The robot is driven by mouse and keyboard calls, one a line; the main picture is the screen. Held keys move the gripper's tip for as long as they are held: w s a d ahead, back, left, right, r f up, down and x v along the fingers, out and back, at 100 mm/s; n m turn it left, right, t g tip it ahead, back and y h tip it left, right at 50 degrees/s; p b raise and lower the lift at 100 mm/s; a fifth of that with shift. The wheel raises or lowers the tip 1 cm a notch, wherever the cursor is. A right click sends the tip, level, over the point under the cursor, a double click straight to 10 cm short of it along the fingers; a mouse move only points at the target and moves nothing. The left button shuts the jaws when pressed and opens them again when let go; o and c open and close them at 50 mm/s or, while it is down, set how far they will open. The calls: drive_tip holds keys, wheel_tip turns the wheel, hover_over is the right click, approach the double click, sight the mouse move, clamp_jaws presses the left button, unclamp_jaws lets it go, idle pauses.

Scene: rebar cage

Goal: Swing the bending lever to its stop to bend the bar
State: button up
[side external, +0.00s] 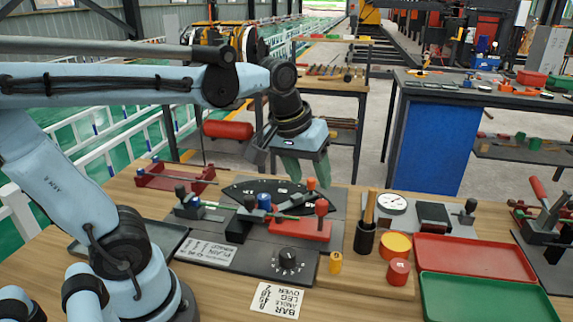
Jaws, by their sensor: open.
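The bar bender stands on a grey plate (210,228) on the wooden bench, with a black fan-shaped angle scale (262,188) behind it. A red arm (300,231), which looks like the bending lever, lies at its right side; a red-knobbed post (321,207) stands by its right end. A thin green bar (228,208) runs across the bender past a blue pin (264,201). My gripper (303,170) is open and points down above and behind the lever, near an orange-red knob (311,184). Its fingertips appear empty; whether they touch the knob I cannot tell.
A black dial knob (288,259) and a label card (274,299) are in front. A tool cup (365,238), orange (396,246) and red (398,271) cylinders, a red tray (470,264) and a green tray (485,300) fill the right. A red fixture (172,177) is behind left.

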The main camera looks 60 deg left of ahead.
sight(322, 201)
drive_tip(key=w+a+r+n+g, duration=0.1)
drive_tip(key=w+r+n+g, duration=0.3)
drive_tip(key=n, duration=0.3)
drive_tip(key=f, duration=1.2)
drive_tip(key=shift+w+f, duration=0.35)
clamp_jaws()
